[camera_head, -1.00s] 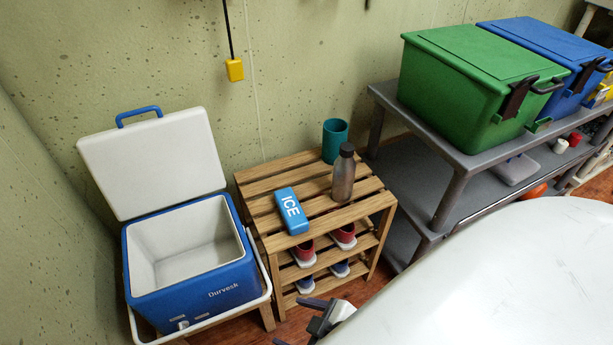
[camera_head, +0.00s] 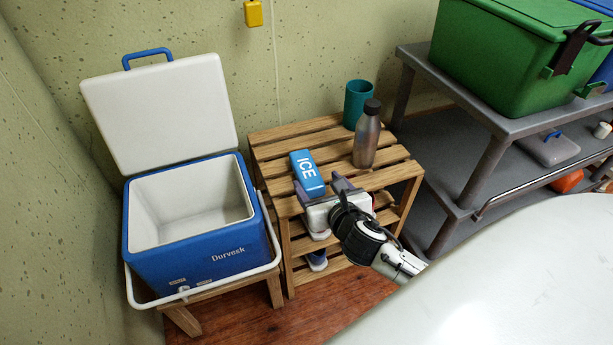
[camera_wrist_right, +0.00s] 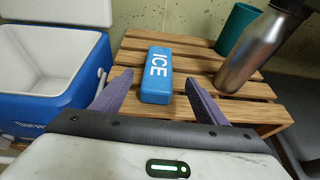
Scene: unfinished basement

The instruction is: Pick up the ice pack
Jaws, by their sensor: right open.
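The ice pack (camera_head: 307,172) is a blue block with white "ICE" lettering. It lies on the slatted top of a wooden rack, near its front left edge. My right gripper (camera_head: 318,187) is open at the front of the rack, with its fingers pointing at the ice pack. In the right wrist view the ice pack (camera_wrist_right: 157,75) sits ahead, between the lines of the two spread fingers (camera_wrist_right: 158,97), its near end close to the fingertips. I see no grip on it. My left gripper is not in view.
A metal bottle (camera_head: 366,140) and a teal cup (camera_head: 358,104) stand on the wooden rack (camera_head: 282,135), right of the ice pack. An open blue cooler (camera_head: 200,262) stands to the left. A grey shelf (camera_head: 478,110) with a green bin (camera_head: 505,60) is at right.

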